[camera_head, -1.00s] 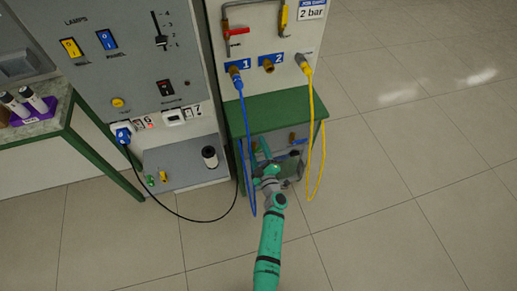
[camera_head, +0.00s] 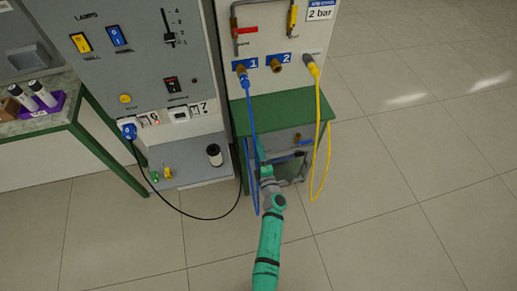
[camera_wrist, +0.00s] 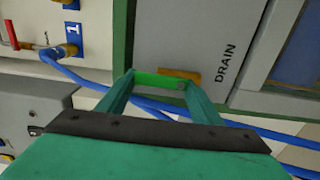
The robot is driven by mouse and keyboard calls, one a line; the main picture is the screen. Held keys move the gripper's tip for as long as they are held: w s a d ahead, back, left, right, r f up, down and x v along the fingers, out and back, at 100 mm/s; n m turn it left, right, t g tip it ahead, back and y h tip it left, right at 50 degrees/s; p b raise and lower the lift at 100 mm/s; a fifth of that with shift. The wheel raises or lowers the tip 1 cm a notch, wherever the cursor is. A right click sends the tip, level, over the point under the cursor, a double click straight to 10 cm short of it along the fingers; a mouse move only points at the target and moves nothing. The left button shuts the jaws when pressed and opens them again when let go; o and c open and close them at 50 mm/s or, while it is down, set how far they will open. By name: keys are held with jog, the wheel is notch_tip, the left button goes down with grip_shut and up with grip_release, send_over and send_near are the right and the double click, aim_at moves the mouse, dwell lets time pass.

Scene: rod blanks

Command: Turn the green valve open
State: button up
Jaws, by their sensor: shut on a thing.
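The green valve handle (camera_wrist: 158,79) is a bright green bar in the wrist view. It lies between my fingertips, beside a brass body (camera_wrist: 180,75) on a grey panel marked DRAIN (camera_wrist: 226,62). My gripper (camera_wrist: 160,84) is shut on the handle, with one finger at each end of it. In the head view my gripper (camera_head: 260,153) reaches in below the green bench top, at the left side of the grey front. The handle is hidden there by my gripper. I cannot tell how far the valve is turned.
A blue hose (camera_head: 251,135) hangs close to the left of my gripper and passes behind the fingers in the wrist view. A yellow hose (camera_head: 327,130) hangs to the right. The green bench (camera_head: 285,104) is above. Open floor (camera_head: 400,200) lies right.

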dwell(0.4)
jog(key=o, duration=0.9)
jog(key=shift+o, duration=0.8)
